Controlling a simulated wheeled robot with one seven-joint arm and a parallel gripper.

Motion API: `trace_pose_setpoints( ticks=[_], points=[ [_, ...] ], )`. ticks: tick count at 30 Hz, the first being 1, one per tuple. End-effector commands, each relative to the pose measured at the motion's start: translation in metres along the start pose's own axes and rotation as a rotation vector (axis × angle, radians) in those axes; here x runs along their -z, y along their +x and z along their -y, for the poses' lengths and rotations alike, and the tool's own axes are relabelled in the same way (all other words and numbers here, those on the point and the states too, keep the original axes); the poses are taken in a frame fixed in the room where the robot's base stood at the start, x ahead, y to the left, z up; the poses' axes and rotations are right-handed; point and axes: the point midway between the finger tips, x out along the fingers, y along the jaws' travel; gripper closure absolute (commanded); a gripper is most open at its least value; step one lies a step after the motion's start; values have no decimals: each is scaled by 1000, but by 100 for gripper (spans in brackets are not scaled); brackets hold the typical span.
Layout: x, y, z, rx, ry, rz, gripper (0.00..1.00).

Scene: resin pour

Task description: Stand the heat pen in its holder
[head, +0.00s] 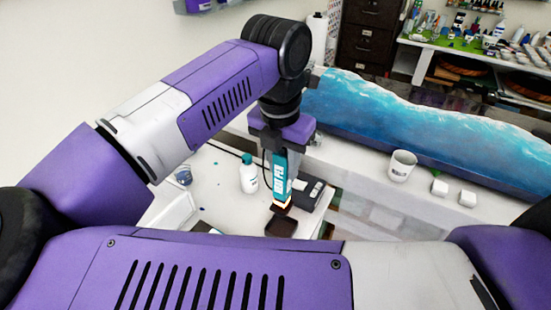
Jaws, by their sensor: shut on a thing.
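The heat pen (280,176) is teal with white lettering and hangs upright, its dark, orange-edged lower end pointing down. My gripper (281,149) is shut on its upper part. A small dark open-topped piece (281,223), perhaps the holder, sits on the white table just below the pen's lower end. I cannot tell whether the pen touches it or is above it. A dark box with pale blocks (311,190) stands just behind and to the right of the pen.
A white bottle with a teal cap (248,174) stands close left of the pen. A small blue cup (183,176) is farther left. A long blue resin piece (420,120) lies behind.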

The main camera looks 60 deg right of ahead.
Motion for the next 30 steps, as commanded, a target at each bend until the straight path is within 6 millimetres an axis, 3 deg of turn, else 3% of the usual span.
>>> trace_pose_setpoints(
  ticks=[30],
  points=[
    [8, 68, 0, -2, 0, 1, 100]
  ],
)
